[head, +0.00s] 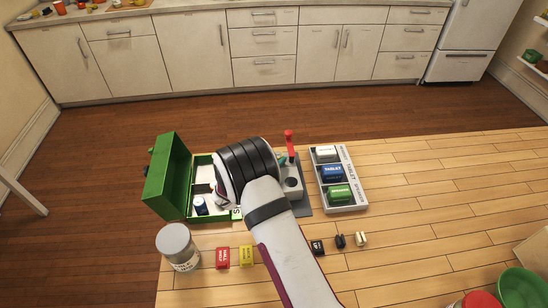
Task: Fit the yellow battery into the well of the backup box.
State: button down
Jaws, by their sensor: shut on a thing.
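A yellow block (246,256) with dark lettering lies on the wooden table beside a red one; I cannot tell whether it is the yellow battery. My gripper (221,192) is over the right part of an open green box (171,178), mostly hidden by my own wrist. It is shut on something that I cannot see. The green box has pale compartments, and a small dark-and-white cylinder (200,206) stands in one. A grey unit with a red lever (289,137) stands right of my wrist, partly covered. I cannot tell which of these is the backup box, and no well shows clearly.
A red block (223,258) and a lidded jar (177,247) are at the front left. A grey tray (350,205) holds white, blue and green blocks. Small dark and cream pieces (361,239) lie right of my arm. The table's right side is largely clear; a green bowl (523,290) is at the corner.

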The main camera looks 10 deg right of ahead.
jog(key=shift+f, duration=0.65)
jog(key=shift+c, duration=2.1)
grip_release()
jog(key=shift+v, duration=2.5)
